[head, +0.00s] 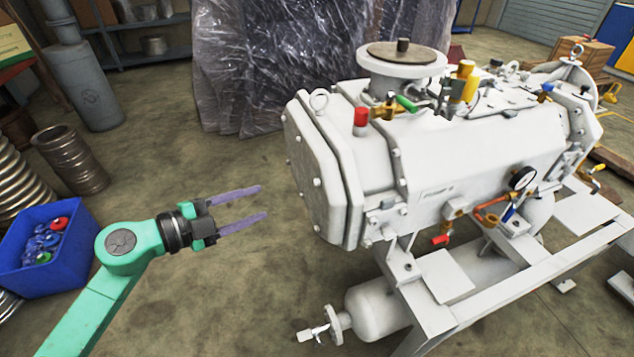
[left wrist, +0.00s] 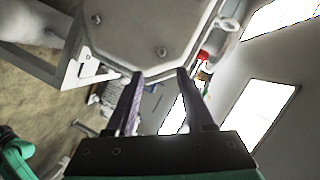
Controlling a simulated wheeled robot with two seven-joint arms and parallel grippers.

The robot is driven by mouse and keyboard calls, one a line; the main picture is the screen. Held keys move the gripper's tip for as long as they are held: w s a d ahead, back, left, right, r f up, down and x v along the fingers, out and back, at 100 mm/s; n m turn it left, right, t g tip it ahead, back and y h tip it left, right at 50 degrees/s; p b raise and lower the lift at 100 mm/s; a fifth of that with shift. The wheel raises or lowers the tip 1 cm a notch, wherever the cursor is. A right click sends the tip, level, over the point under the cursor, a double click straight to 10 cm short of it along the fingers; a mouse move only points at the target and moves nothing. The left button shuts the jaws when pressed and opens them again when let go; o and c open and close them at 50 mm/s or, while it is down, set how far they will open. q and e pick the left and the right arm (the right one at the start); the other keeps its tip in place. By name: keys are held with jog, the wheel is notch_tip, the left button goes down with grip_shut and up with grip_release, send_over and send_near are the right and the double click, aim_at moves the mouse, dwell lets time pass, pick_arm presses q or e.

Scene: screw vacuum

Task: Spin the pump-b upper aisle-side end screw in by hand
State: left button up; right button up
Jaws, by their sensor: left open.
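The white pump (head: 440,185) stands on a pale frame, with faint lettering on its side. Its faceted end cover (head: 315,180) faces left and carries several small screw heads, one of them a screw (head: 317,182) near the cover's edge. I cannot tell which is the upper aisle-side one. My left gripper (head: 262,201) is open and empty, its two purplish fingers pointing at the cover with a gap between. In the left wrist view the end cover (left wrist: 145,25) fills the top, with a screw (left wrist: 162,52) just beyond the fingertips (left wrist: 160,73) and another (left wrist: 96,18) to the left.
A blue bin (head: 40,265) of coloured parts stands at the lower left, near metal coils (head: 70,160). The pump's frame (head: 520,290) and a white cylinder (head: 375,312) lie low at right. Plastic-wrapped goods (head: 250,70) stand behind.

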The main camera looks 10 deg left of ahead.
aim_at(314, 183)
pick_arm(q)
jog(key=x, duration=1.3)
jog(key=shift+d+r, duration=0.15)
jog(key=shift+d, duration=0.1)
grip_shut()
